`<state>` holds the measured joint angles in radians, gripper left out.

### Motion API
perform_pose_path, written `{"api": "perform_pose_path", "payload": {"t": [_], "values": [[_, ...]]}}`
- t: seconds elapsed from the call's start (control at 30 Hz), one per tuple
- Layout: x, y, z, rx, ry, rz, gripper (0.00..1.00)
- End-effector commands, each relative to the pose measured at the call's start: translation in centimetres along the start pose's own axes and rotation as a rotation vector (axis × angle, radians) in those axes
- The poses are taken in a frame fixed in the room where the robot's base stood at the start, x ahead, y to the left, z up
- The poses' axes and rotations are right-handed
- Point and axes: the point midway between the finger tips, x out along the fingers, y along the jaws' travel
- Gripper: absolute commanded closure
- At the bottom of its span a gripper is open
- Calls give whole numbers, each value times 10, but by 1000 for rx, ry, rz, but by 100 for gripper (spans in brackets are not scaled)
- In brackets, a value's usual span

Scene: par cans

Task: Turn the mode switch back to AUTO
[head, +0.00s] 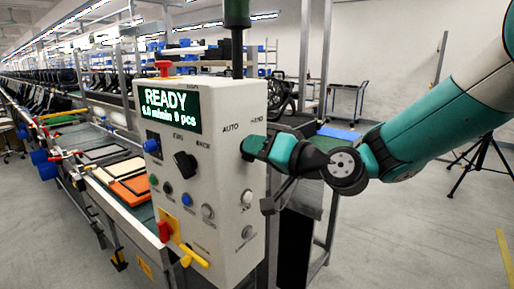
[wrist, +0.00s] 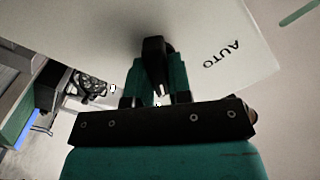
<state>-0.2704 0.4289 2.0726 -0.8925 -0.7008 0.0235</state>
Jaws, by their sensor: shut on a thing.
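The white control box (head: 232,205) stands in the middle of the head view, with the labels AUTO (head: 230,127) and HAND (head: 257,119) on its right side face. My gripper (head: 250,145) is at that face just below the labels and hides the mode switch in the head view. In the wrist view the mode switch's black knob (wrist: 153,48) sits between the green fingers of my gripper (wrist: 157,78), which are shut on it. The AUTO label (wrist: 221,54) shows upside down to the right of the knob. Which label the knob points at I cannot tell.
The box's front has a lit READY display (head: 170,108), a large black knob (head: 186,164), several small buttons and a yellow handle (head: 192,258). A white button (head: 247,196) is below my gripper. A conveyor line (head: 105,160) runs at the left.

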Motion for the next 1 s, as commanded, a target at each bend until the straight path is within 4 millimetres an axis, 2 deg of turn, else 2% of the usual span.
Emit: {"api": "perform_pose_path", "payload": {"t": [0.37, 1.0], "values": [[0, 2, 4, -102, 2, -2, 100], [-1, 3, 7, -673, 4, -1, 100]]}}
